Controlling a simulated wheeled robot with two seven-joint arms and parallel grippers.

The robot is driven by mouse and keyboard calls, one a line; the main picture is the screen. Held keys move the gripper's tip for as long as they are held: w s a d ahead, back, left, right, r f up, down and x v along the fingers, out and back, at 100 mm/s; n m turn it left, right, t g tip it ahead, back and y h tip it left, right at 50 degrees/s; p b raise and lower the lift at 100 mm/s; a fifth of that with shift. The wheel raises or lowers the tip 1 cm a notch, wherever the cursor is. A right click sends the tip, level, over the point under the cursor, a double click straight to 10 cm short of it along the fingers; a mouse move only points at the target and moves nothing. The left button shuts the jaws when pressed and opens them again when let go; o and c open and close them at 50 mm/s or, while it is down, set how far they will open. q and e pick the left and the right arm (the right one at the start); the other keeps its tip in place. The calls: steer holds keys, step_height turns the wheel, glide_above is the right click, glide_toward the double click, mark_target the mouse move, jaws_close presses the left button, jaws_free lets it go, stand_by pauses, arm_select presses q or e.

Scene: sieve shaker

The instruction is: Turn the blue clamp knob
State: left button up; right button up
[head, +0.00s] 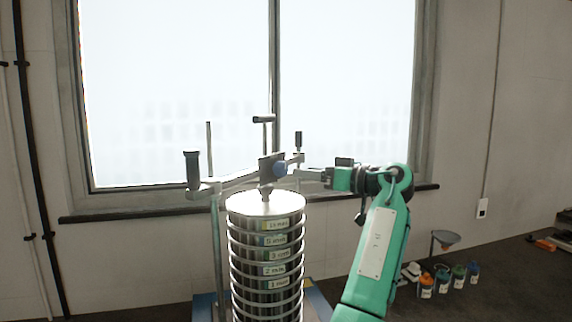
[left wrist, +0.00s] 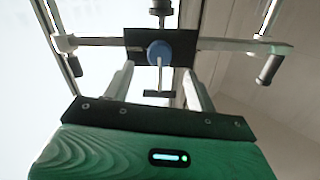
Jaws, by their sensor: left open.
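The blue clamp knob (head: 280,169) sits on a dark block (head: 266,162) at the middle of the clamp bar (head: 236,181), above the round lid (head: 265,204) of the sieve stack. In the left wrist view the knob (left wrist: 159,53) faces me, roughly centred between my two fingers and apparently beyond their tips. My left gripper (head: 312,176) is open and empty, close to the right of the knob in the head view; it also shows in the left wrist view (left wrist: 158,75). I cannot tell whether a finger touches the knob. My right gripper is not in view.
Black handles stand at the bar's left end (head: 192,168) and right end (head: 298,140), with a T-handle (head: 263,119) above the middle. The labelled sieve stack (head: 265,255) is below. A window (head: 345,80) lies behind. Small jars (head: 442,279) stand on the surface at right.

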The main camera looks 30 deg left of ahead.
mark_target(285, 169)
arm_select(q)
steer(key=a+p, duration=0.1)
steer(key=a, duration=0.4)
steer(key=shift+s+r, duration=0.1)
steer(key=shift+a+p, duration=0.3)
steer(key=shift+p, duration=0.1)
steer(key=shift+a, duration=0.5)
steer(key=c, duration=1)
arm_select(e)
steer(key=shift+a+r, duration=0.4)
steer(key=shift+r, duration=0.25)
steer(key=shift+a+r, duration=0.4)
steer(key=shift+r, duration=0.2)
